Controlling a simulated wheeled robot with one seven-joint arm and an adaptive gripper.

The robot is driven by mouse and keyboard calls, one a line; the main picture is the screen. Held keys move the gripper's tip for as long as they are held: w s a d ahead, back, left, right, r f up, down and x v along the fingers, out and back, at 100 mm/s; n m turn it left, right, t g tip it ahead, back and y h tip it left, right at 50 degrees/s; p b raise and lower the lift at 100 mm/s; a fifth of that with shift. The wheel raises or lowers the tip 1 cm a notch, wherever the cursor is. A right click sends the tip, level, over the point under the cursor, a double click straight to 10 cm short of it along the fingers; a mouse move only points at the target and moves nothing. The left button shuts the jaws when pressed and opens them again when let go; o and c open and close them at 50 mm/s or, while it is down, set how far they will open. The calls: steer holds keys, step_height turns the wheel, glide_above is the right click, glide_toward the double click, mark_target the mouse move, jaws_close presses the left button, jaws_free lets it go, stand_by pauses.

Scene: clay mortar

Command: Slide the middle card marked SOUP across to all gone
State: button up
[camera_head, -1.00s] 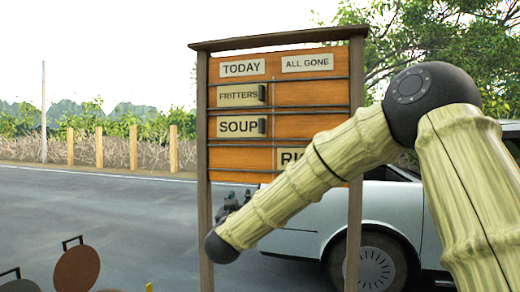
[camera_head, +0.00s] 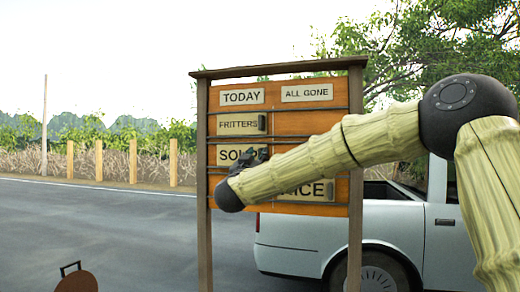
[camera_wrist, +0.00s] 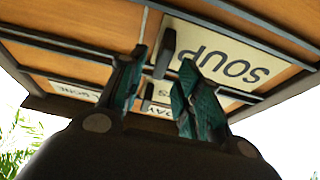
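The SOUP card (camera_head: 226,153) is cream with dark letters and sits in the middle row, in the left column under the TODAY label (camera_head: 242,96). My gripper (camera_head: 262,153) covers its right part in the head view. In the wrist view the SOUP card (camera_wrist: 232,62) appears upside down, and its dark upright handle (camera_wrist: 165,50) shows between my fingertips. My gripper (camera_wrist: 160,68) is open there, a finger on each side of the handle; contact cannot be told. The ALL GONE label (camera_head: 306,92) heads the right column, whose middle row shows bare orange board, partly behind my arm.
The FRITTERS card (camera_head: 236,124) is in the top row on the left. The RICE card (camera_head: 312,190) is in the bottom row on the right. Dark rails (camera_head: 300,108) separate the rows. Wooden posts (camera_head: 355,230) frame the board, and a pale pickup truck (camera_head: 300,234) stands behind.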

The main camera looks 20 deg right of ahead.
mark_target(260, 154)
steer(key=shift+p+x, duration=0.5)
steer(key=shift+x, duration=1.1)
steer(key=shift+c, duration=0.4)
jaws_close()
